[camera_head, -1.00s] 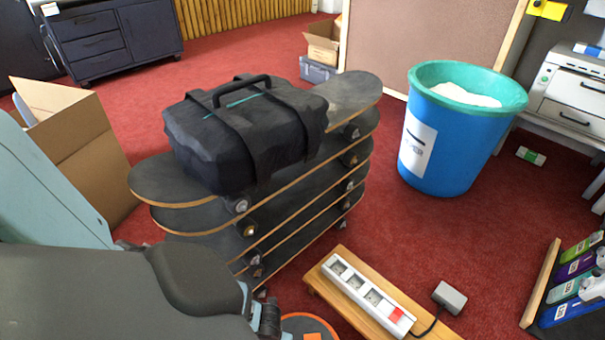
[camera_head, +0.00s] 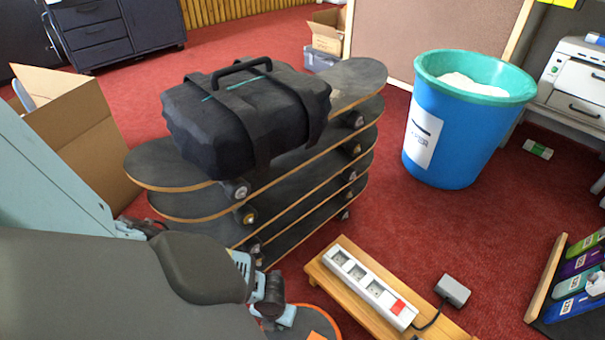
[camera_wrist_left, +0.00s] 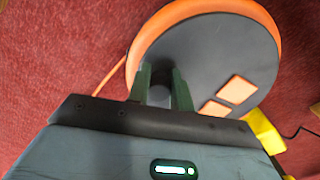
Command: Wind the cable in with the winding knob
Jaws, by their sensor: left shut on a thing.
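The cable reel is a dark grey disc with an orange rim (camera_wrist_left: 200,45) and two orange squares on its face. Only a sliver of the reel (camera_head: 326,322) shows at the bottom edge of the head view, beside my left gripper (camera_head: 278,318). In the left wrist view my left gripper (camera_wrist_left: 162,75) has its green fingers closed on the dark winding knob (camera_wrist_left: 160,88), which stands near the disc's edge. The fingers hide much of the knob. A stretch of orange cable (camera_wrist_left: 110,80) leaves the reel on the left over the red floor. My right gripper is not in view.
A wooden board with a white power strip (camera_head: 370,287) lies right of the reel, with a grey plug box (camera_head: 453,290) beside it. A skateboard stack (camera_head: 170,170) carrying a black bag (camera_head: 245,120) stands behind. A blue bin (camera_head: 440,140) stands further right on open red carpet.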

